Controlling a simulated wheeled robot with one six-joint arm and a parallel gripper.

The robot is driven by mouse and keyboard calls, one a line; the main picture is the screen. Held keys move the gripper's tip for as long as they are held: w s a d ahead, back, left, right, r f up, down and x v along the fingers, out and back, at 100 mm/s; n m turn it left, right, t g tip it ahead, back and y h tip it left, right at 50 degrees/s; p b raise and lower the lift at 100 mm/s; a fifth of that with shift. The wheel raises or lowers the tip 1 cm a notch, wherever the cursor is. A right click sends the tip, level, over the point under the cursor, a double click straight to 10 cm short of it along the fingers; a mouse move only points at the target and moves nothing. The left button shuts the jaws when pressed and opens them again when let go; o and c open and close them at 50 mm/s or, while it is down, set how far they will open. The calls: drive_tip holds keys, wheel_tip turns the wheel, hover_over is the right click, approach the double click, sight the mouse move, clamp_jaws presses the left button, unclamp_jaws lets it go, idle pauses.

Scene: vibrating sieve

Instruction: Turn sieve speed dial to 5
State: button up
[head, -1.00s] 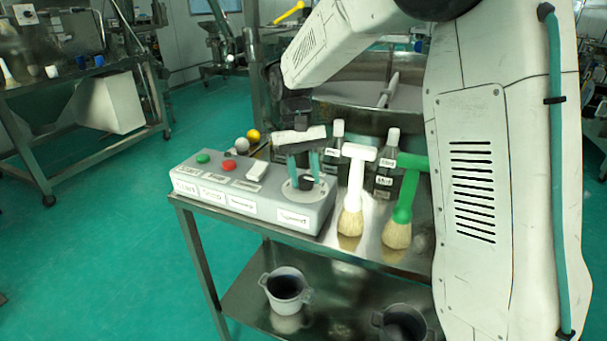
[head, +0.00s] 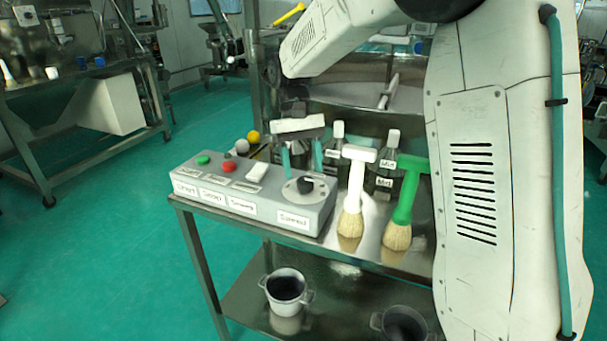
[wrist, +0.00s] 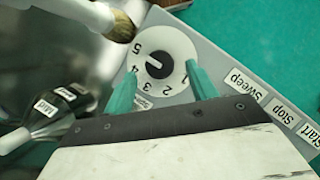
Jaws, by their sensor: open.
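The speed dial (head: 305,186) is a black knob on a round white plate at the right end of the grey control box (head: 262,205). In the wrist view the dial (wrist: 158,66) shows numbers 1 to 5. A white mark on the knob points to the 4–5 side; I cannot tell the exact number. My gripper (head: 302,168) has two teal fingers, spread and empty, above and just behind the dial.
A white-handled brush (head: 352,205) and a green-handled brush (head: 402,210) stand close right of the dial. Labelled bottles (head: 385,172) stand behind them.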

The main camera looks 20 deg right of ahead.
drive_tip(key=v, duration=0.5)
idle(0.3)
